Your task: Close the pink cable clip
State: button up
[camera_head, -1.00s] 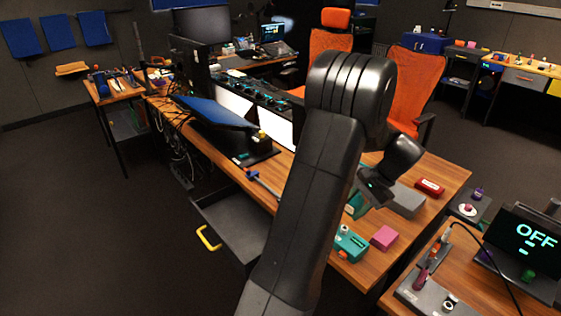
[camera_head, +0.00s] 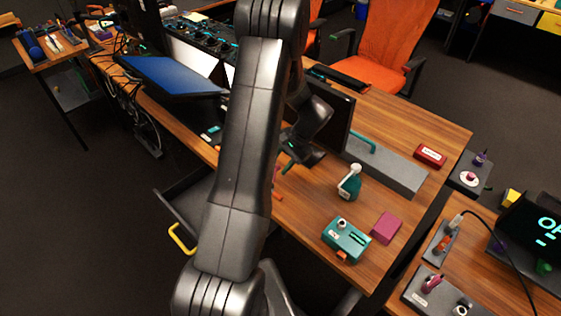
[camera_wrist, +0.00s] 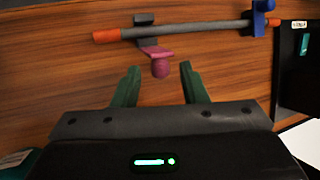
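The pink cable clip (camera_wrist: 157,54) shows in the wrist view as a pink flap with a round knob, just below a grey cable (camera_wrist: 195,31) with orange ends. A dark grey piece (camera_wrist: 145,20) sits above it at the cable. I cannot tell how far the flap is open. My gripper (camera_wrist: 160,70) is open, its two green fingers apart and empty, one on each side of the knob in the picture. Contact cannot be told. In the head view my arm hides the clip; one green fingertip (camera_head: 288,167) shows beside it.
A blue clip (camera_wrist: 260,18) holds the cable's right end. On the wooden table in the head view stand a teal box (camera_head: 346,240), a magenta block (camera_head: 386,228), a teal bottle (camera_head: 349,184) and a grey block (camera_head: 393,171). An open drawer with a yellow handle (camera_head: 182,238) juts out.

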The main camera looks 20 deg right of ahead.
jog(key=shift+a+f, duration=0.15)
jog(key=shift+f, duration=0.1)
grip_shut()
